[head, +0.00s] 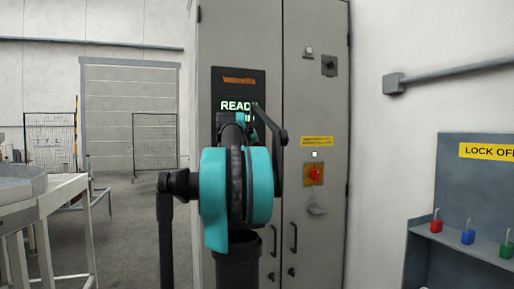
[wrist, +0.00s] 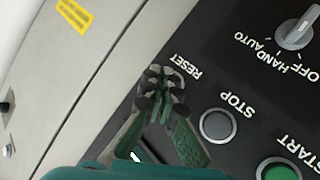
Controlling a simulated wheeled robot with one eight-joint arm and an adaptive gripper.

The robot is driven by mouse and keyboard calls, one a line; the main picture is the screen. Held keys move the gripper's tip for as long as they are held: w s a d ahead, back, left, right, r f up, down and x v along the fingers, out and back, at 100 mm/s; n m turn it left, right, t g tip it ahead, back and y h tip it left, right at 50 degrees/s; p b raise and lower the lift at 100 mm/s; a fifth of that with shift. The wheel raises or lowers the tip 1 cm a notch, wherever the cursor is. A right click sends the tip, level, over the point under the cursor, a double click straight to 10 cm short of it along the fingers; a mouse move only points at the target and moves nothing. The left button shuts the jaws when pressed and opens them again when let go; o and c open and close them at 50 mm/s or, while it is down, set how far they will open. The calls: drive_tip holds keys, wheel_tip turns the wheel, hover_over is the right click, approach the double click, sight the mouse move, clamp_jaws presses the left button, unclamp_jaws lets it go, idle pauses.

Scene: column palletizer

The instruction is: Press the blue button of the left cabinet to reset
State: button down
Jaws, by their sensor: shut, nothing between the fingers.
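The grey cabinet (head: 298,85) stands ahead of me in the head view. My teal and black arm covers the lower part of that panel. In the wrist view my gripper (wrist: 162,90) is shut and empty, its fingertips over the black control panel (wrist: 235,70) beside the "RESET" label (wrist: 183,68). No blue button shows; the spot by the label is hidden behind the fingers. I cannot tell whether the fingertips touch the panel.
The grey "STOP" button (wrist: 217,125) and green "START" button (wrist: 279,171) lie right of the fingers. A selector knob (wrist: 294,34) sits upper right. A red switch (head: 315,174) is on the right door. A lockout shelf (head: 470,240) stands right, a pale frame (head: 40,215) left.

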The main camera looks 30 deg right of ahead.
drive_tip(key=shift+s+a, duration=0.1)
drive_tip(key=shift+s, duration=0.35)
drive_tip(key=shift+s+a, duration=0.2)
drive_tip(key=shift+s, duration=0.6)
drive_tip(key=shift+s+a, duration=0.2)
drive_tip(key=shift+s, duration=0.6)
drive_tip(key=shift+s+a, duration=0.2)
drive_tip(key=shift+s, duration=0.6)
drive_tip(key=s+a+f+n+y, duration=0.1)
drive_tip(key=s+a+f+y, duration=0.1)
drive_tip(key=a+f, duration=0.65)
drive_tip(key=s+a+f+g+y, duration=0.15)
drive_tip(key=a+f, duration=0.35)
drive_tip(key=f, duration=0.7)
drive_tip(key=s+a+f+n+y, duration=0.1)
drive_tip(key=a+f+y, duration=0.1)
drive_tip(key=a+f, duration=0.7)
drive_tip(key=s+a+f+n+g+y, duration=0.1)
drive_tip(key=s+a+f+n+y, duration=0.1)
drive_tip(key=s+a+f, duration=0.7)
drive_tip(key=s+a+f+n+g+y, duration=0.1)
drive_tip(key=s+a+f+y, duration=0.3)
drive_tip(key=s+a+f, duration=0.6)
drive_tip(key=s+f, duration=0.3)
drive_tip(key=f, duration=0.5)
drive_tip(key=shift+a+f+n+y, duration=0.2)
drive_tip(key=shift+a+n+y, duration=0.1)
drive_tip(key=shift+n+y, duration=0.1)
